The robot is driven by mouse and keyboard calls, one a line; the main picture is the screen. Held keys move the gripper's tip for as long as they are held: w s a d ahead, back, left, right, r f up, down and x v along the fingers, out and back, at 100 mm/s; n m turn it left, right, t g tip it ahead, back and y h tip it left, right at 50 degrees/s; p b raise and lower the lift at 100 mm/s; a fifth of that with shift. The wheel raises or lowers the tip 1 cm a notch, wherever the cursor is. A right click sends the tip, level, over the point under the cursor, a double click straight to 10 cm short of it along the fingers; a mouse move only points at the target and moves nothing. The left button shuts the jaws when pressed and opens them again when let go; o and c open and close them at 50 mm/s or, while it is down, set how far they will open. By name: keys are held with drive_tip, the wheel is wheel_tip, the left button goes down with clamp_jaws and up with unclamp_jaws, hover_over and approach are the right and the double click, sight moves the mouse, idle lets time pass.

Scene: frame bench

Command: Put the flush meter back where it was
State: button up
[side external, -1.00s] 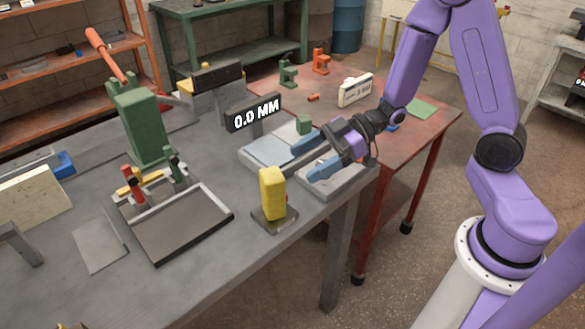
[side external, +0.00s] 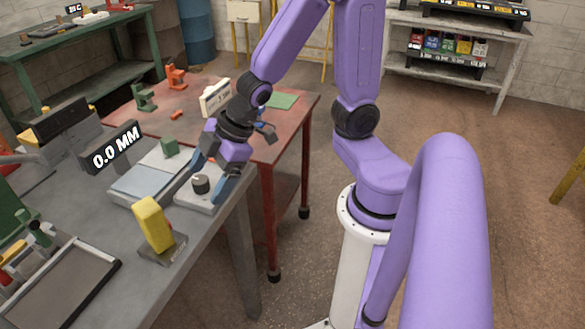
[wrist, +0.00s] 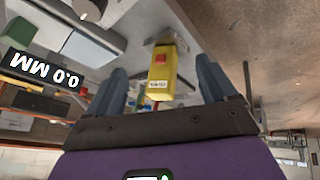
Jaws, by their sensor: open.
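The likely flush meter is the yellow upright block (side external: 153,222) on a small grey stand (side external: 166,250) near the bench's front edge; I cannot read its label well enough to be sure. In the wrist view the yellow block (wrist: 160,78) shows a red square and a white label, and appears between my fingers but beyond them. My gripper (side external: 192,198) is open and empty, pointing toward the block from the bench's right end. A dark round knob (side external: 201,184) on a pale plate (side external: 194,200) shows between the fingers in the side view.
A "0.0 MM" display (side external: 115,148) stands behind a pale blue-grey plate (side external: 145,184). A small green block (side external: 170,147) is beside it. A shallow dark tray (side external: 60,290) lies at the lower left. A red table (side external: 230,130) adjoins the bench.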

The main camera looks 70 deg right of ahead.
drive_tip(key=s+d+r+g+h, duration=0.1)
drive_tip(key=s+d+g, duration=0.1)
drive_tip(key=s, duration=0.6)
drive_tip(key=s+d+r+g+h, duration=0.2)
drive_tip(key=s, duration=0.6)
drive_tip(key=shift+r+g, duration=0.15)
drive_tip(key=shift+g, duration=0.25)
